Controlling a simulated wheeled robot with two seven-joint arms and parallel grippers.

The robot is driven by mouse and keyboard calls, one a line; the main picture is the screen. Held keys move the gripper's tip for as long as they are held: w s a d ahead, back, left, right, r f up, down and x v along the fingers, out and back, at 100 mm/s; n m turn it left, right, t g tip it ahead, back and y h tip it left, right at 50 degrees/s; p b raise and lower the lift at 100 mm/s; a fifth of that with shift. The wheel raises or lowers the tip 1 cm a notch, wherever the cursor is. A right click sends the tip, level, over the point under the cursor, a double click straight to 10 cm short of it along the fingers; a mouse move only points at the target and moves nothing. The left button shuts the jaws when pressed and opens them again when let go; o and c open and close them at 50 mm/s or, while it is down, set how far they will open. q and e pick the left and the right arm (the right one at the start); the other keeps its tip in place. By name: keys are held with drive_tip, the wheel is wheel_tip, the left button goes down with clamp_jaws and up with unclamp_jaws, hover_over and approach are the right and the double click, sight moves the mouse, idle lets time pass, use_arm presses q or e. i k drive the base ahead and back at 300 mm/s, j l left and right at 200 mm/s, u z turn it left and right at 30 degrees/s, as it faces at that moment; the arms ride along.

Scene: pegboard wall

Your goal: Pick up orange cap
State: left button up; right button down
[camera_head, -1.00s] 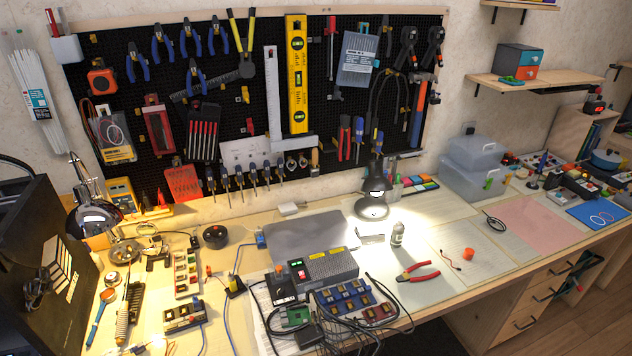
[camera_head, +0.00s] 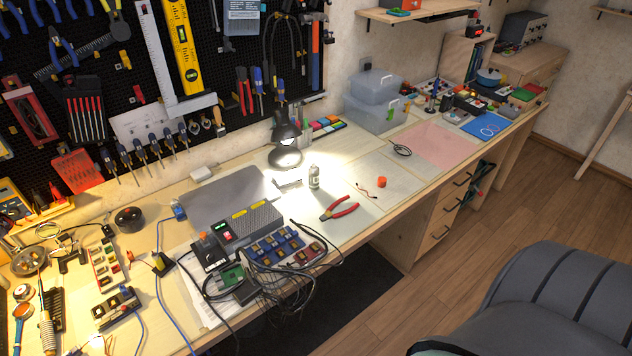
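A small orange cap (camera_head: 382,182) sits on the pale sheet on the workbench (camera_head: 345,235), right of the red-handled pliers (camera_head: 339,208). A thin dark and red wire (camera_head: 366,192) lies just left of the cap. A small bottle (camera_head: 314,177) stands upright further left, under the lit lamp. Neither of my grippers shows in the head view, so I cannot see how they stand.
A grey power unit (camera_head: 250,225) and a tangle of black cables (camera_head: 300,262) lie left of the pliers. Clear plastic boxes (camera_head: 374,100) stand behind. A pink mat (camera_head: 437,146) lies to the right. A dark chair (camera_head: 545,300) stands in front at the lower right.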

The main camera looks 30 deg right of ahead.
sight(381, 180)
drive_tip(key=z, duration=1.55)
